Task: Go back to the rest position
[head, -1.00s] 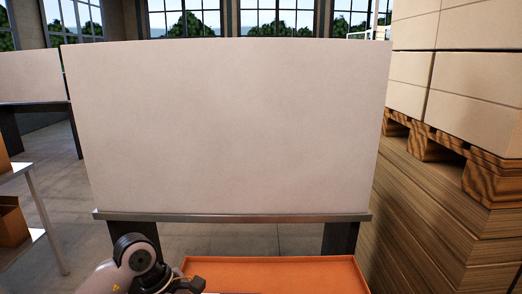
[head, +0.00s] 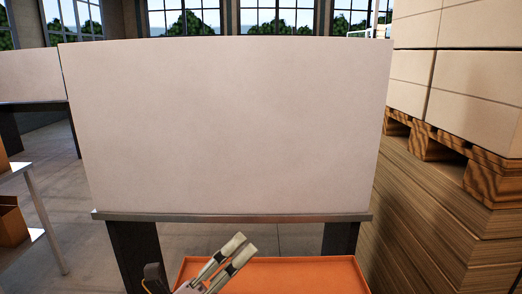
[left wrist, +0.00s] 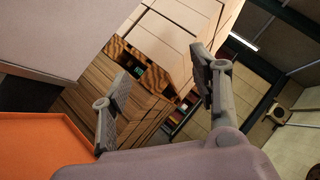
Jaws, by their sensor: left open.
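My left gripper (head: 241,247) rises from the bottom of the head view, in front of the orange surface, its two fingers pointing up and to the right. It is open and empty. In the left wrist view its two fingers (left wrist: 160,77) stand wide apart with nothing between them. My right gripper is not in view. No bottle or foil capsule shows in either view.
The orange tray-like surface (head: 310,272) is bare where it shows. Behind it stands a large pale panel (head: 230,125) on a dark-legged frame. Boxes (head: 475,90) on a wooden pallet (head: 450,160) stand at the right. A shelf with cartons (head: 12,225) is at the left.

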